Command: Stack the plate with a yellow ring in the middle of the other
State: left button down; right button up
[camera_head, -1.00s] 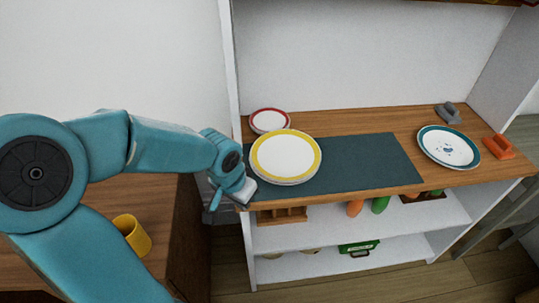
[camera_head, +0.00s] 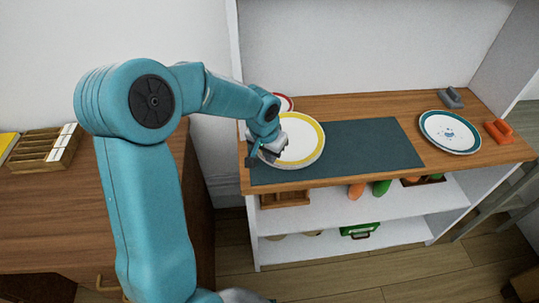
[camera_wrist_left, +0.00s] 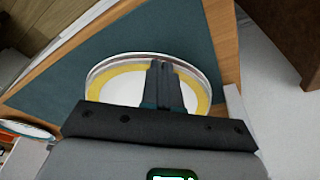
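The plate with a yellow ring (camera_head: 308,148) lies on the left end of the dark teal mat (camera_head: 370,150); it also shows in the left wrist view (camera_wrist_left: 102,85). My left gripper (camera_head: 270,150) is over the plate's left side and hides part of it. In the left wrist view its two fingers (camera_wrist_left: 162,68) are close together over the plate, with nothing visible between them; whether they touch it I cannot tell. A plate with a red ring (camera_head: 287,102) lies behind, mostly hidden by my arm. A teal-rimmed plate (camera_head: 450,131) with a small drawing lies at right. My right gripper is out of view.
A grey object (camera_head: 451,98) and an orange one (camera_head: 498,131) flank the teal-rimmed plate on the wooden shelf top (camera_head: 350,104). Lower shelves hold several items, including a green box (camera_head: 359,230). A wooden desk with a slotted rack (camera_head: 45,148) stands at left. The mat's right part is clear.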

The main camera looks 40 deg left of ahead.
pick_arm(q)
jog(key=shift+s+f, duration=0.1)
jog(key=shift+f, duration=0.1)
jog(key=shift+s+f, duration=0.1)
jog(key=shift+s, duration=0.1)
jog(key=shift+s+d+r, duration=0.1)
jog(key=shift+s+r, duration=0.1)
jog(key=shift+s, duration=0.2)
jog(key=shift+w, duration=0.15)
jog(key=shift+r+p, duration=0.35)
jog(key=shift+r, duration=0.35)
